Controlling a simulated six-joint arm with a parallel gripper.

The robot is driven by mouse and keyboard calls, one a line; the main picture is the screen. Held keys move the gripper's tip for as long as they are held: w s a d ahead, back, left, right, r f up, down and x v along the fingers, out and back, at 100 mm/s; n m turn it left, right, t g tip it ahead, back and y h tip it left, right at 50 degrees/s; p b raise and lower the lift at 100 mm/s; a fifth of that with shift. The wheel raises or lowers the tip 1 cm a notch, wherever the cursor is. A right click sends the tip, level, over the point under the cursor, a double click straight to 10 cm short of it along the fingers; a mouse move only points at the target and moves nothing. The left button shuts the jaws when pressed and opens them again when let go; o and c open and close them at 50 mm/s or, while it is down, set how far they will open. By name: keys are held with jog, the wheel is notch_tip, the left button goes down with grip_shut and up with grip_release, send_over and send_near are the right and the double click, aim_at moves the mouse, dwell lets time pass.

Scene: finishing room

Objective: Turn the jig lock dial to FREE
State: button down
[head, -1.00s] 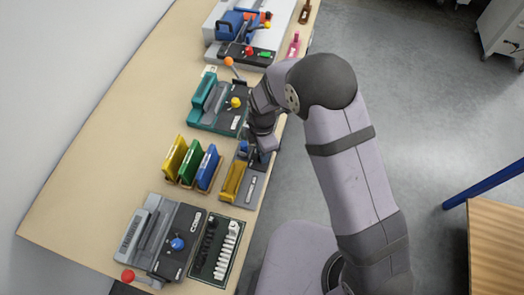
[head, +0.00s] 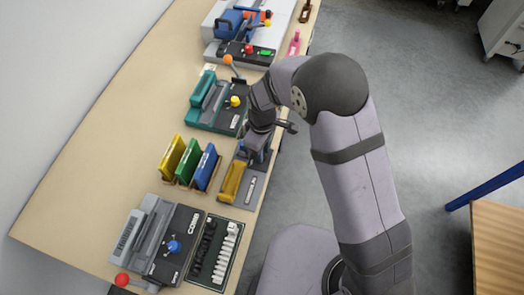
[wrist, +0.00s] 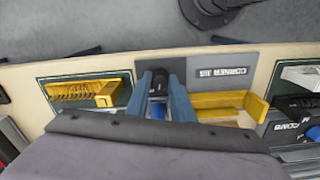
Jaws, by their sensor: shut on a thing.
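The corner jig (head: 251,190) is a grey block with a yellow fence (head: 232,182) near the bench's front edge. Its lettered plate (wrist: 228,72) shows in the wrist view. My gripper (wrist: 160,82) points down at the jig's end, its two blue-grey fingers shut on a dark knob (wrist: 159,78), which looks like the lock dial. A blue part (wrist: 157,110) shows between the fingers. In the head view my gripper (head: 257,146) hides the dial. Dial markings and its pointer cannot be read.
Yellow, green and blue panels (head: 190,163) stand beside the jig. A teal machine with a yellow knob (head: 235,101) stands behind it, and a grey machine with a blue knob (head: 174,247) in front. A tray holds a yellow comb-like piece (wrist: 82,91).

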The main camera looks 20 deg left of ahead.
jog(key=m+b, duration=0.1)
jog(key=m, duration=0.5)
jog(key=shift+m, duration=0.3)
dwell(0.4)
jog(key=c, duration=1.5)
grip_release()
jog(key=shift+c, duration=0.2)
jog(key=shift+r+b, duration=1.1)
jog(key=shift+r, duration=2.6)
